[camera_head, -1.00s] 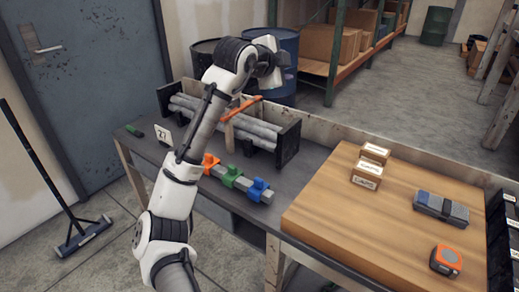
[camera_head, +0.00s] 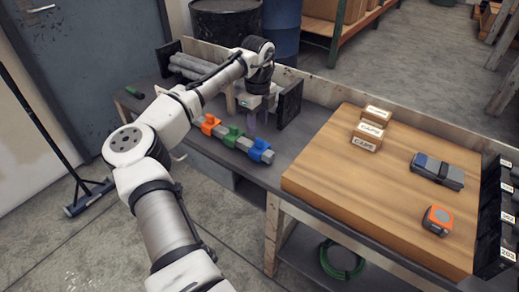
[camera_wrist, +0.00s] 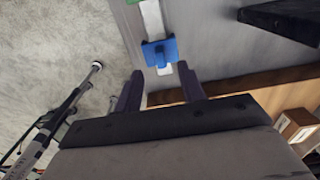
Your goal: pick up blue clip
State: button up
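The blue clip (camera_head: 261,150) sits on a grey bar (camera_head: 244,143) on the grey bench, at the bar's right end. A green clip (camera_head: 232,136) and an orange clip (camera_head: 209,123) sit further left on the same bar. In the wrist view the blue clip (camera_wrist: 160,52) is ahead of the fingertips, near the picture's top middle. My gripper (camera_wrist: 160,80) is open, its two fingers apart with nothing between them. In the head view my gripper (camera_head: 243,121) points down, above and behind the bar, apart from the blue clip.
A black rack (camera_head: 290,102) with grey pipes (camera_head: 194,66) stands behind my arm. A wooden board (camera_head: 335,180) to the right bears two small boxes (camera_head: 368,136), a grey-blue block (camera_head: 437,170) and an orange tape measure (camera_head: 437,220). The bench front edge is close to the bar.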

aim_at(259, 139)
jog(key=shift+s+d+f+p, duration=0.1)
jog(key=shift+f+p, duration=0.25)
jog(key=shift+f, duration=1.15)
jog(key=shift+s+d+f+p, duration=0.1)
jog(key=shift+f+p, duration=0.25)
jog(key=shift+f, duration=1.1)
jog(key=shift+c, duration=0.4)
grip_shut()
